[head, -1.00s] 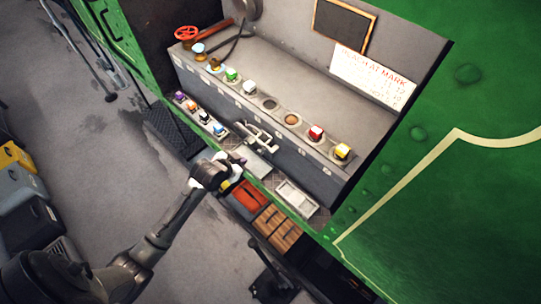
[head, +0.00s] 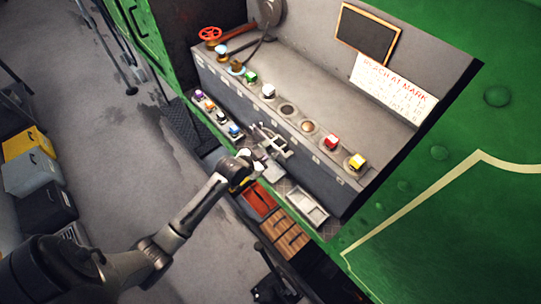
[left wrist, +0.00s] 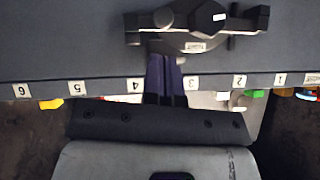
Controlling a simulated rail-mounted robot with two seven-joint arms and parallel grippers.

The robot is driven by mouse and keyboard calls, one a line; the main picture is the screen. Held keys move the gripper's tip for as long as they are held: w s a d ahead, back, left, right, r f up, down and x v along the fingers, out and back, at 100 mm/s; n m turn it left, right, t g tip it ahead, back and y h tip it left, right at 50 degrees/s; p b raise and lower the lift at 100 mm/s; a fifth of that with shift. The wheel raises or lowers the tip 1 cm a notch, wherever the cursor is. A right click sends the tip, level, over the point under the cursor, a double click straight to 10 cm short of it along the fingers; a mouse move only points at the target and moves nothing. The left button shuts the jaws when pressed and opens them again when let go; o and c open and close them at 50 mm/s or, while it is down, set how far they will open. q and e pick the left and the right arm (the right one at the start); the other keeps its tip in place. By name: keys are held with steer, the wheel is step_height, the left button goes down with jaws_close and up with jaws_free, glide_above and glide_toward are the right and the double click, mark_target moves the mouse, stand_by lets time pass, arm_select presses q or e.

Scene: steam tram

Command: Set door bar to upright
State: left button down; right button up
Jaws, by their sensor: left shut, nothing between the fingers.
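A dark metal latch with a bar, which I take as the door bar (head: 271,139), is on the front face of the grey console. In the head view my left gripper (head: 262,155) is small and partly hidden by my wrist. My right gripper is not in view.
Coloured knobs, including a red one (head: 331,142) and a yellow one (head: 357,162), line the console ledge. Green tram body (head: 450,220) bounds the right.

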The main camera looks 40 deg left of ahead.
mark_target(277, 154)
arm_select(q)
steer(key=shift+x, duration=2.7)
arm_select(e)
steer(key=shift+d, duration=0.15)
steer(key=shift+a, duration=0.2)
